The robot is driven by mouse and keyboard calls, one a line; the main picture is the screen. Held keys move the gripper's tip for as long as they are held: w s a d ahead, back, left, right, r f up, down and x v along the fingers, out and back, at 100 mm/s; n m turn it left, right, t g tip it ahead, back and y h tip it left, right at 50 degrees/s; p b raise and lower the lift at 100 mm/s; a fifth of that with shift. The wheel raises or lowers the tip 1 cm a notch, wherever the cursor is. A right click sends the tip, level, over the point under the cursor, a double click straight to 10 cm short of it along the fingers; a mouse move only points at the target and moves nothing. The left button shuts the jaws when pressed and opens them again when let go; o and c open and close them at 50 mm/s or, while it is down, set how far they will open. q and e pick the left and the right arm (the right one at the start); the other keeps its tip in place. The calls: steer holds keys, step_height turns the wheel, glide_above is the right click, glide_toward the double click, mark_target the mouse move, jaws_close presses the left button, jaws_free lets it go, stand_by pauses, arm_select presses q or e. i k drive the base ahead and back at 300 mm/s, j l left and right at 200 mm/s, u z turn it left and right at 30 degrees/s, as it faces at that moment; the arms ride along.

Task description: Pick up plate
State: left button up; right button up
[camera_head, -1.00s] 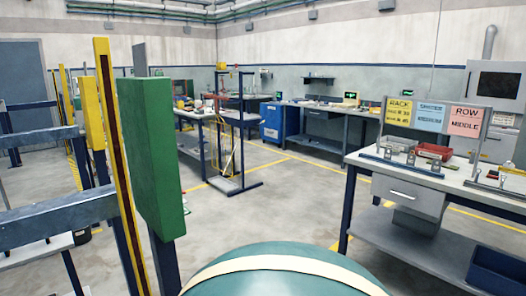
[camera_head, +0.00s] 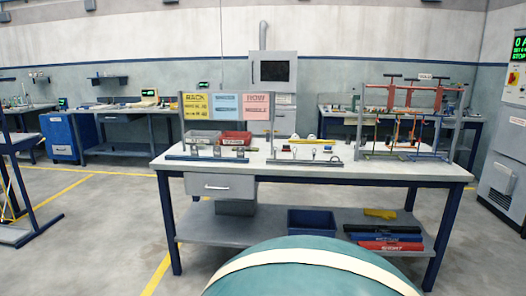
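No plate can be made out for certain at this distance. A workbench (camera_head: 400,171) stands ahead with small metal pieces standing on two low rails, a left rail (camera_head: 212,158) and a right rail (camera_head: 305,162); whether any is a plate I cannot tell. A grey bin (camera_head: 203,138) and a red bin (camera_head: 235,139) sit behind the left rail, their contents too small to tell. A rack (camera_head: 412,96) with a red upper frame and hanging parts stands at the bench's right end. Neither of my grippers is in view.
Yellow, blue and pink signs (camera_head: 226,106) stand at the bench's back left; the pink one reads "ROW MIDDLE". The lower shelf holds a blue bin (camera_head: 311,221) and coloured items (camera_head: 385,240). A grey cabinet (camera_head: 505,160) stands at right. Floor (camera_head: 90,235) at left is clear.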

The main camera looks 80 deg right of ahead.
mark_target(217, 153)
steer(key=i+l+z, duration=0.25)
steer(key=z, duration=0.15)
steer(key=i+l+z, duration=0.3)
steer(key=z, duration=0.15)
steer(key=i+l+z, duration=0.15)
steer(key=i+z, duration=0.25)
steer(key=k, duration=0.1)
